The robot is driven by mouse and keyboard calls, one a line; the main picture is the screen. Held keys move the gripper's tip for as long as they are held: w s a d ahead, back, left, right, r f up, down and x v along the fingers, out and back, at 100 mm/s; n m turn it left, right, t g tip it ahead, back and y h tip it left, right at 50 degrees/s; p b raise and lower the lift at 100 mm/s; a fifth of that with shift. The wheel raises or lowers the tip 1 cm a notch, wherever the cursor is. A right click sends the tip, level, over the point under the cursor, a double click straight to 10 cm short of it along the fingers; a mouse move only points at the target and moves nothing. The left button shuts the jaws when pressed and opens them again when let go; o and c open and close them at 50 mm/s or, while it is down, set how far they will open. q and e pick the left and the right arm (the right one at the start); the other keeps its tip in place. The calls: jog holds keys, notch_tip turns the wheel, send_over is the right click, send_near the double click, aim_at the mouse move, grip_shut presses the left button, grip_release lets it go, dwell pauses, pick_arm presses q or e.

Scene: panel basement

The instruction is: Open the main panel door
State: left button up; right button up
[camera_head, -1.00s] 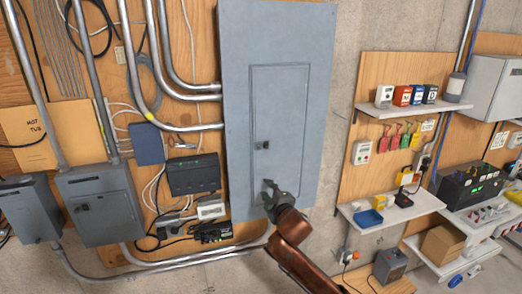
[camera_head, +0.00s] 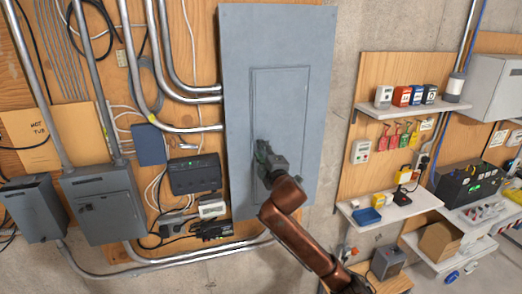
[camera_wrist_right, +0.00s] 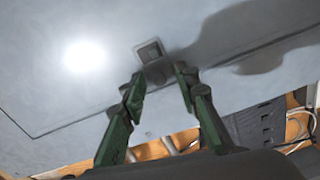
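The main panel is a tall grey metal cabinet (camera_head: 235,60) on the wall, with a door (camera_head: 285,95) in its front. The door lies flush and closed. My right gripper (camera_head: 262,148) is in front of the door's left side, over the latch, which it hides in the head view. In the right wrist view the latch (camera_wrist_right: 150,52) shows as a small plate with a dark knob. The fingers of the right gripper (camera_wrist_right: 160,86) are spread on both sides of the knob, open. I cannot tell whether they touch it. My left gripper is not in view.
Metal conduits (camera_head: 190,90) and a black box (camera_head: 195,174) are left of the panel. Smaller grey boxes (camera_head: 105,205) hang further left. Shelves with small devices (camera_head: 415,107) are on the right. Bare concrete wall (camera_head: 342,110) lies between panel and shelves.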

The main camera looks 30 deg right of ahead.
jog(key=shift+c, duration=0.3)
grip_shut()
dwell(0.5)
